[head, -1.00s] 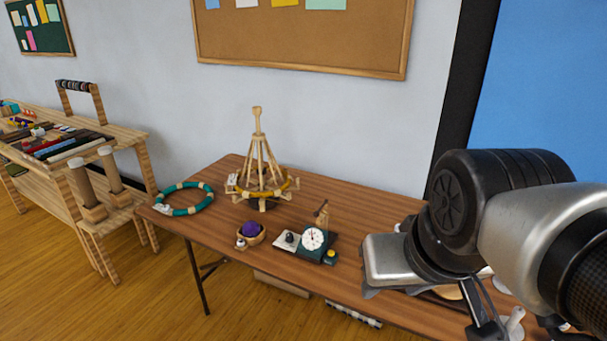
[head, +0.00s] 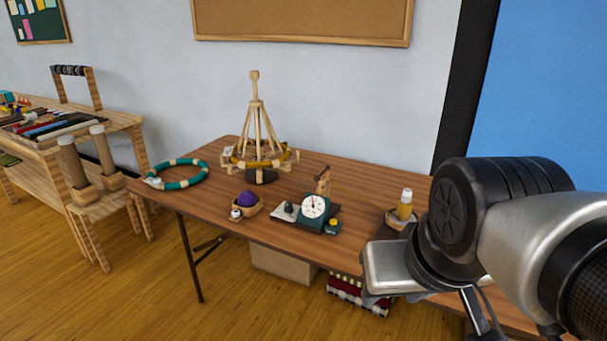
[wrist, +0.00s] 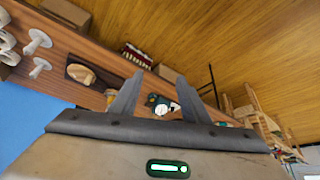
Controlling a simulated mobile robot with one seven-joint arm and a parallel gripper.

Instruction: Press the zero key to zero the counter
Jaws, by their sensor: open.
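The counter (head: 314,207) is a small dark teal device with a round white dial, standing near the front edge of the brown table (head: 215,214). A yellow key (head: 333,222) sits at its right front corner; I cannot read any label on it. A pale plate with a dark weight-like piece is at its left. In the wrist view the counter (wrist: 160,103) shows small and distant between the fingers. My gripper (wrist: 163,84) is open with nothing between its fingers, well apart from the counter. In the head view my arm is at the right and hides the table's right part.
A purple ball in a wooden bowl (head: 248,204) stands left of the counter. A wooden winder (head: 257,145) and a teal ring (head: 180,174) are behind and left. A bottle with a yellow body (head: 404,207) stands right, close to my arm. Boxes (head: 284,265) lie below the table.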

